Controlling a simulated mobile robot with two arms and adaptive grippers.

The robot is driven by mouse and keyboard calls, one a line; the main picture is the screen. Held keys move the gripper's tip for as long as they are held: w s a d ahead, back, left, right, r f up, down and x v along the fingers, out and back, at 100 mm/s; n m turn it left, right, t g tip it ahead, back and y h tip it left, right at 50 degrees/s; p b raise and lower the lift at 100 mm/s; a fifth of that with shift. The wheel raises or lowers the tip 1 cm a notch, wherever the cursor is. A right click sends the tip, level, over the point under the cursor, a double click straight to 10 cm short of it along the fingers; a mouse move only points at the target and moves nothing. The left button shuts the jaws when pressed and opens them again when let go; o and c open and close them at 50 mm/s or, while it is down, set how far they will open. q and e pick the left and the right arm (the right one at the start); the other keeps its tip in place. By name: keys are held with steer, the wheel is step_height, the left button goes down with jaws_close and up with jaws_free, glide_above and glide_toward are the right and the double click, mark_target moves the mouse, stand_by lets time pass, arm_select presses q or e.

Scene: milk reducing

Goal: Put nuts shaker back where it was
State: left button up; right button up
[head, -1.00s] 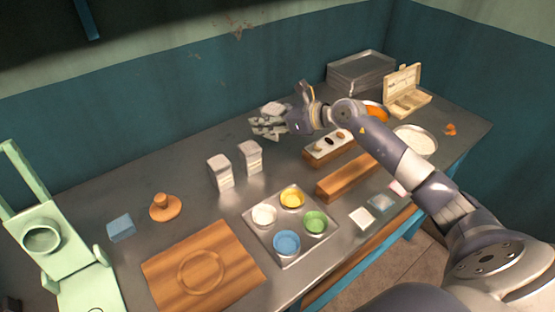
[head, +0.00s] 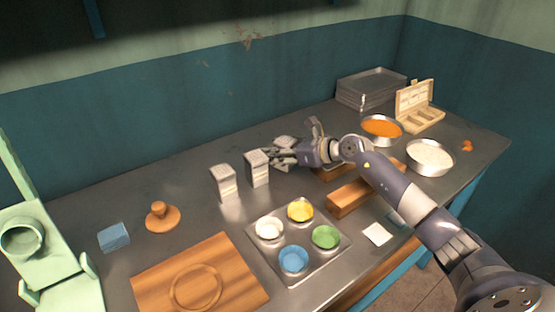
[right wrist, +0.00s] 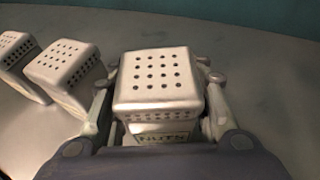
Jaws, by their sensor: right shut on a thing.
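The nuts shaker (right wrist: 158,80) is pale metal with a holed square top and a partly hidden "NUTS" label in the right wrist view. My right gripper (head: 279,155) is shut around it, one finger on each side. In the head view the nuts shaker (head: 286,142) shows behind the fingers, just right of a second shaker (head: 257,168). A third shaker (head: 223,183) stands farther left in the same row. The two others also show at left in the right wrist view. The held shaker's base is hidden, so I cannot tell whether it touches the table. My left gripper is not in view.
A tray (head: 340,245) with several coloured cups is in front of the shakers. Wooden blocks (head: 350,200), an orange-filled bowl (head: 382,128) and a white-filled bowl (head: 429,157) are at right. The table behind the shakers is clear to the wall.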

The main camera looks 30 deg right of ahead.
steer(key=shift+f, duration=0.45)
steer(key=shift+w, duration=0.1)
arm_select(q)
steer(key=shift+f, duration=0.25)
arm_select(e)
steer(key=shift+f, duration=0.1)
steer(key=o, duration=1.2)
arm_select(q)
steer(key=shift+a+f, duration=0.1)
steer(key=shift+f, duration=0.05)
